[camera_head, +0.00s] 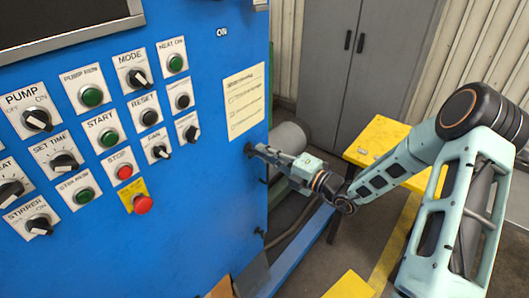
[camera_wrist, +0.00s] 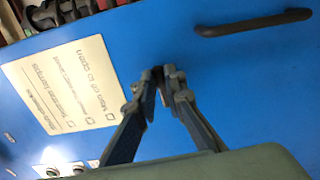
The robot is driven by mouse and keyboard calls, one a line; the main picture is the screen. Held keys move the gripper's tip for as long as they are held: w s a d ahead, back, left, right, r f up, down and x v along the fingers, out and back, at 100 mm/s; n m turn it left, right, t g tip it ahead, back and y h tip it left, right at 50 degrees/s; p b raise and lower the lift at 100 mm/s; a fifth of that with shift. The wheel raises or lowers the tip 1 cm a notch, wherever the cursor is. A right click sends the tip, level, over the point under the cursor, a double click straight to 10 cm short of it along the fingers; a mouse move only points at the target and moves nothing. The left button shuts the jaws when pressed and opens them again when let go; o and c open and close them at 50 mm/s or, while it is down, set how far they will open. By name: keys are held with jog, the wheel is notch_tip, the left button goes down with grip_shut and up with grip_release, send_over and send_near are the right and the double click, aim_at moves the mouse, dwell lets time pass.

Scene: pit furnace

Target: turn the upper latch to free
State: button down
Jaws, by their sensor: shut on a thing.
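The upper latch (camera_head: 248,149) is a small dark knob near the right edge of the blue cabinet front. My gripper (camera_head: 258,150) reaches it from the right, with its fingertips at the latch. In the wrist view the two fingers of my gripper (camera_wrist: 160,78) converge on a small dark piece against the blue panel, and they are shut on it. The fingertips cover most of the latch, so its turned angle cannot be told.
A paper notice (camera_head: 245,101) is on the panel near the latch. A black bar handle (camera_wrist: 252,22) shows in the wrist view. Knobs and buttons, including a red emergency button (camera_head: 143,204), fill the left. A yellow table (camera_head: 379,138) and grey locker (camera_head: 352,60) stand behind.

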jog(key=shift+m, duration=0.3)
dwell(0.4)
jog(key=c, duration=2)
grip_release()
jog(key=v, duration=1.2)
jog(key=shift+f, duration=0.1)
